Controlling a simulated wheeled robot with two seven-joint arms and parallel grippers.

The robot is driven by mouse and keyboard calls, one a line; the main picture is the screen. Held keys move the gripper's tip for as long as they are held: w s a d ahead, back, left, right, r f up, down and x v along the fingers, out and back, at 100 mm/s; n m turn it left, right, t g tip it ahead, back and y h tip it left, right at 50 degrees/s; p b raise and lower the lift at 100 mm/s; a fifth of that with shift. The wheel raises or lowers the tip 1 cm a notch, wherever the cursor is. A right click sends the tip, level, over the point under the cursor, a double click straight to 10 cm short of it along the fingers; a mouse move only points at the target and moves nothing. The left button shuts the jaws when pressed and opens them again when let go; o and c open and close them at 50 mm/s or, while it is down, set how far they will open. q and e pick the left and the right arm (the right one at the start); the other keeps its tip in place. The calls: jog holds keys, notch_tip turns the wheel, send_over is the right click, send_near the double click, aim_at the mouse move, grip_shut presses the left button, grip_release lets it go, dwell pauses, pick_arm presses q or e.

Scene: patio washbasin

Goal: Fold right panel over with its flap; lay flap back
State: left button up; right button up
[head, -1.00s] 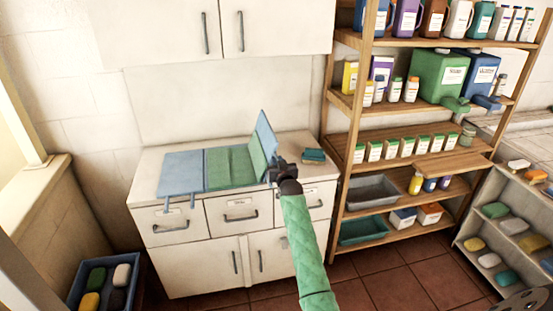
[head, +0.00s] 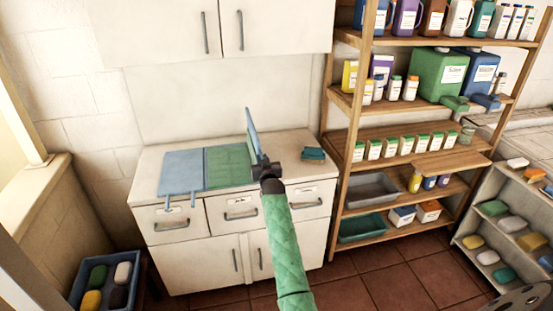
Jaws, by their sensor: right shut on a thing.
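On the white cabinet's counter lies an unfolded cloth case. Its blue left panel (head: 183,173) lies flat with thin ties hanging over the front edge. Its green middle panel (head: 228,166) lies flat beside it. The right panel (head: 251,132) stands nearly upright at the middle panel's right side, its blue face showing almost edge-on. The flap cannot be told apart from the panel here. My right gripper (head: 263,167), at the end of the green-sleeved arm, is shut on the right panel near its lower front. My left gripper is not in view.
A small teal folded item (head: 313,154) lies on the counter to the right. The wooden shelf unit (head: 366,112) with bottles and boxes stands right of the cabinet (head: 180,262). A blue crate (head: 76,290) of soaps sits at lower left. Wall cupboards hang above.

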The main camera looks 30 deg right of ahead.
jog(key=a, duration=0.3)
jog(key=w+a, duration=0.1)
jog(key=shift+w+a+f, duration=0.1)
jog(key=shift+a+f, duration=0.2)
jog(key=shift+f, duration=0.1)
dwell(1.0)
